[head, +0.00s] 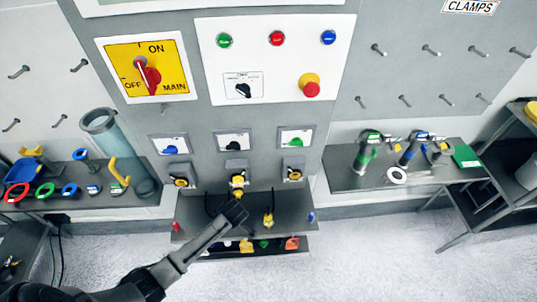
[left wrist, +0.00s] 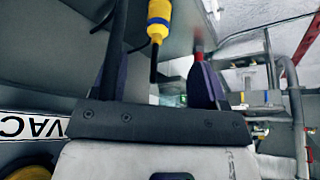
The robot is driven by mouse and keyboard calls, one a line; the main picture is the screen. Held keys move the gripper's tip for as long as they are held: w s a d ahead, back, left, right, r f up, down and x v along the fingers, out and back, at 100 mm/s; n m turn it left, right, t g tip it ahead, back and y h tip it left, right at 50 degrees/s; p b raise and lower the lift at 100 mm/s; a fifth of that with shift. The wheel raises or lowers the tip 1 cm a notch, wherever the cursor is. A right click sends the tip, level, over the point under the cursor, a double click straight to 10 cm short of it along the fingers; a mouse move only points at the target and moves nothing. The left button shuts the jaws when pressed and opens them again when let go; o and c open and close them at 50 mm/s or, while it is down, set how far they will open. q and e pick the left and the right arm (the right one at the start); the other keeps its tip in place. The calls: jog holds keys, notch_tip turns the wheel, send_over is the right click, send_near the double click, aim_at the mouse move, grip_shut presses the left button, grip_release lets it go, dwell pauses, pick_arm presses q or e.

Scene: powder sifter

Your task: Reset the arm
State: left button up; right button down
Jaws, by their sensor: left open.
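My left arm comes in from the lower left in the head view, and its gripper (head: 235,212) is over the shelf below the panel. In the left wrist view the gripper (left wrist: 162,65) has its two fingers apart, with purple pads. A yellow connector with a dark tip (left wrist: 157,28) shows beyond the gap between them; I see no contact with it. In the head view a yellow connector (head: 268,220) hangs at the shelf, right of the gripper. Another yellow connector (head: 237,180) is at the middle socket, just above the gripper. My right gripper is not in view.
The panel has a red main switch (head: 152,77), buttons and a red emergency stop (head: 311,89). A shelf (head: 188,212) with small parts is under the gripper. A left bench (head: 140,199) and right bench (head: 345,182) hold tools. The floor (head: 360,260) at the front right is clear.

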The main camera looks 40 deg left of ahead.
pick_arm(q)
jog(key=s+d+r+m+t+h+p, duration=0.3)
jog(key=s+d+r+m+h+p, duration=0.1)
jog(key=s+d+r+m, duration=1.4)
jog(key=shift+r+m+h, duration=0.25)
jog(key=shift+m+h, duration=0.15)
jog(key=shift+m, duration=0.3)
jog(key=shift+s, duration=0.1)
